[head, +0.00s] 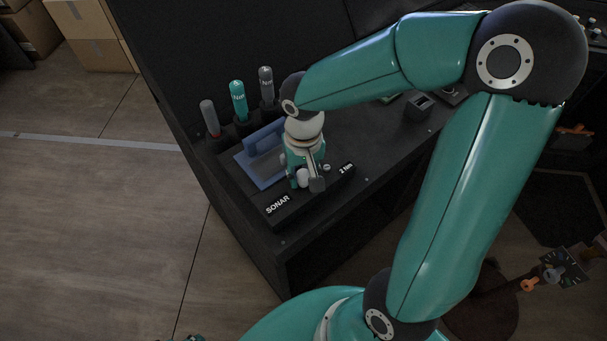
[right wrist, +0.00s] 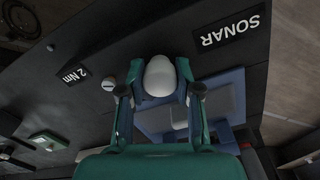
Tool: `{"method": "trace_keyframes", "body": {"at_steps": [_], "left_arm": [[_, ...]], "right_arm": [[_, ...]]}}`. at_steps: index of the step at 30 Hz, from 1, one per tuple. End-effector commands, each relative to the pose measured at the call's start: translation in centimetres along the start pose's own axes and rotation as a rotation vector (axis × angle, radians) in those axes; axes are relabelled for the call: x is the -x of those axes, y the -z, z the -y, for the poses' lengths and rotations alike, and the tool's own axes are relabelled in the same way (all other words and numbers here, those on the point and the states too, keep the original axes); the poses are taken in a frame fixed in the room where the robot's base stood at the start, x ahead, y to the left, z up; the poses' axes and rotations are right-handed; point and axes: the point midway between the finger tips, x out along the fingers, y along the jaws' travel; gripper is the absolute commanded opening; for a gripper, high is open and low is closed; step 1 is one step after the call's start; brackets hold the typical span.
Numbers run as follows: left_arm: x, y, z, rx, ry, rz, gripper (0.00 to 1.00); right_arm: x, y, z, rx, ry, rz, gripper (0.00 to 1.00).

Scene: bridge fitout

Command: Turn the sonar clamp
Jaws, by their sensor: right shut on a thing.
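My right gripper (head: 305,181) reaches down over the black console ledge behind the "SONAR" label (head: 278,204). It is shut on a pale rounded thing (head: 302,176), which shows between both fingers in the right wrist view (right wrist: 159,76). I cannot tell whether this is the clamp's knob or the end of a tool; its lower part is hidden. A blue plate with a raised blue block (head: 262,142) lies beside the gripper. A small round silver screw head (head: 327,168) sits near the "2 Nm" label (head: 346,169).
Three drivers stand at the ledge's left edge: grey and red (head: 209,117), teal (head: 239,100) and grey (head: 266,84). A small black block (head: 419,107) stands to the right. Cardboard boxes (head: 92,35) are at the far left. The floor left of the console is clear.

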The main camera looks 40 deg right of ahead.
Motion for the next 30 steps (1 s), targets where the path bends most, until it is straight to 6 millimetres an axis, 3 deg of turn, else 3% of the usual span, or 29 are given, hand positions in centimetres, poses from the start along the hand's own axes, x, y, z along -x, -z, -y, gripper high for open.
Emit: {"method": "trace_keyframes", "body": {"at_steps": [30], "left_arm": [[-0.19, 0.00, 0.07, 0.000, 0.000, 0.000, 0.40]], "right_arm": [[0.26, 0.25, 0.32, 0.922, -0.001, -0.012, 0.00]]}}
